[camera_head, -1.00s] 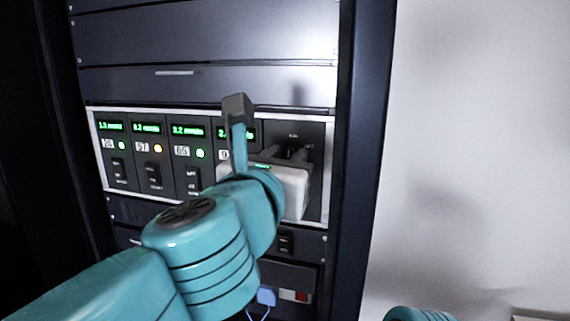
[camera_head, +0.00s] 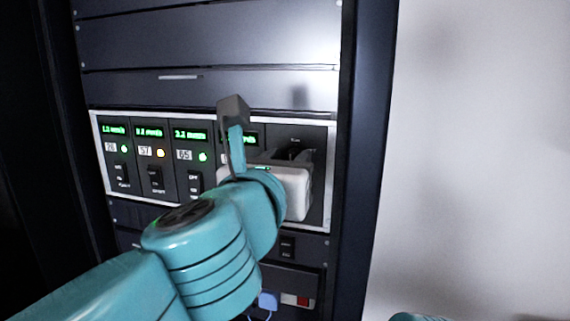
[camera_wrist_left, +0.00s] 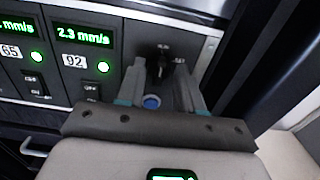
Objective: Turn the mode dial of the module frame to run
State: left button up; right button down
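The module frame (camera_head: 330,180) is a light-rimmed panel in the rack with several dark modules and green displays. At its right end is a dark panel with the mode dial (camera_wrist_left: 158,64), a small black knob with tiny labels above and to its right, too small to read. My left gripper (camera_wrist_left: 162,82) is in front of this panel. Its two fingers are apart, one on each side of the dial; contact cannot be made out. In the head view my left gripper (camera_head: 284,157) partly hides the dial area. My right gripper is not in view.
The modules carry small lamps, green ones and a yellow one (camera_head: 161,153), and black switches (camera_head: 155,178). The rack post (camera_head: 362,130) stands close on the right, with a bare pale wall (camera_head: 470,130) beyond. A blue item (camera_head: 267,300) with a cable is below.

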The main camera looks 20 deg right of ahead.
pick_arm(q)
jog(key=b+v, duration=0.2)
jog(key=v, duration=1.4)
jog(key=shift+a+b, duration=0.15)
jog(key=shift+b, duration=0.2)
jog(key=shift+s, duration=0.1)
